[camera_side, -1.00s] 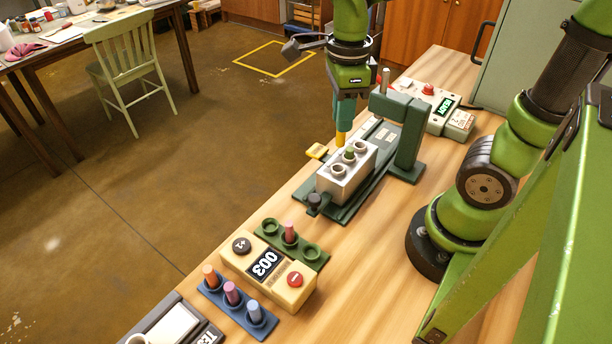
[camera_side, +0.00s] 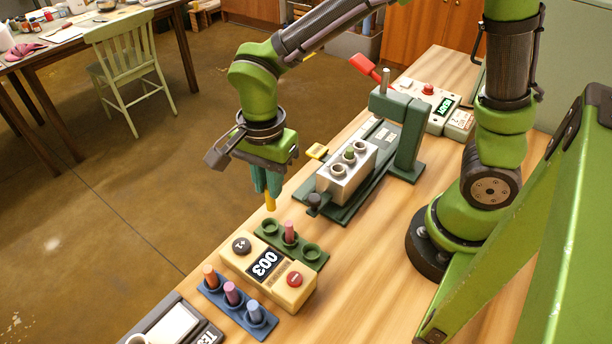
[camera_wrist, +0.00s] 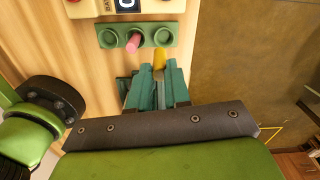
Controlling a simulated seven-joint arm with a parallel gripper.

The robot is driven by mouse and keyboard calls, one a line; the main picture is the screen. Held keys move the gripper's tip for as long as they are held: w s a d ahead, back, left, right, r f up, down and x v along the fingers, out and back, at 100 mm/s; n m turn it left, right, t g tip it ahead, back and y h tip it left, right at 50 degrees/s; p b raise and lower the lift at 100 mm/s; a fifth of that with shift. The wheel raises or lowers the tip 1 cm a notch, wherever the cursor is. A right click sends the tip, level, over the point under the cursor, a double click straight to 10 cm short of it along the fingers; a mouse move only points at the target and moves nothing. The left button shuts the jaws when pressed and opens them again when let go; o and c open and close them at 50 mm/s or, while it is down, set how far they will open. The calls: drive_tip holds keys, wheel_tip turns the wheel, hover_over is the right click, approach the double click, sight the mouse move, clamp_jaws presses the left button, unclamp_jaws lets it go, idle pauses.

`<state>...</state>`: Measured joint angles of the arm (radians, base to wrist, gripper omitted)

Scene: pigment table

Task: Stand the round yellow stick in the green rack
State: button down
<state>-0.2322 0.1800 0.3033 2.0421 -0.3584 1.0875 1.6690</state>
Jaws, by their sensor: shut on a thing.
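The round yellow stick (camera_side: 270,201) points down from my gripper (camera_side: 267,184), which is shut on it. In the wrist view the stick (camera_wrist: 159,58) shows between the teal fingers of my gripper (camera_wrist: 158,72). The green rack (camera_side: 320,262) lies on the table below; the wrist view shows the rack too (camera_wrist: 120,41). A pink-red stick (camera_side: 289,231) stands in its middle socket. The two end sockets are empty. In the side view the stick's lower end is just above the far-left socket (camera_side: 269,227), apparently clear of it.
A blue rack (camera_side: 213,291) holds orange, pink and blue sticks. A grey block with sockets (camera_side: 340,184) and a green press (camera_side: 405,130) with a red-handled lever (camera_side: 364,64) stand behind.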

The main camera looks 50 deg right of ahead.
sight(267, 203)
drive_tip(key=shift+w+a+n, duration=0.2)
drive_tip(key=shift+w+n, duration=0.15)
drive_tip(key=shift+n, duration=0.15)
drive_tip(key=shift+f, duration=2.05)
drive_tip(key=shift+f, duration=0.4)
drive_tip(key=shift+f, duration=0.5)
drive_tip(key=shift+f, duration=0.1)
drive_tip(key=c, duration=1)
unclamp_jaws()
drive_tip(key=shift+r, duration=4.05)
